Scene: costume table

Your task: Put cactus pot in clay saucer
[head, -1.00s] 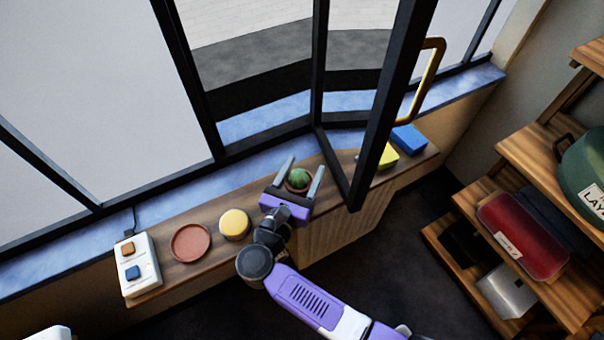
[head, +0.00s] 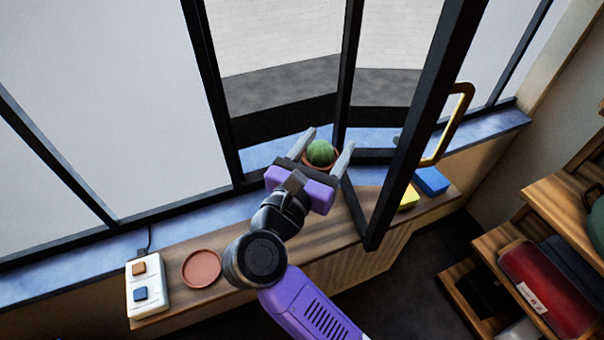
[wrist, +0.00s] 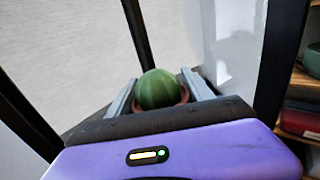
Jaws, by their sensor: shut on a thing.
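The cactus pot, a round green cactus (head: 320,152) in a small terracotta pot, is between the fingers of my gripper (head: 329,147). My gripper is shut on the pot and holds it above the shelf, near the window opening. In the wrist view, the cactus (wrist: 158,90) stands upright between the two grey fingers, with the pot's rim showing below it. The clay saucer (head: 201,268) is a shallow reddish dish lying empty on the wooden shelf, left of my gripper.
A white box with two buttons (head: 146,284) stands at the shelf's left end. An open dark-framed window sash (head: 410,130) with a brass handle (head: 452,125) juts in to the right of my gripper. Yellow (head: 409,198) and blue (head: 431,180) blocks lie beyond it. Wooden shelving stands at right.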

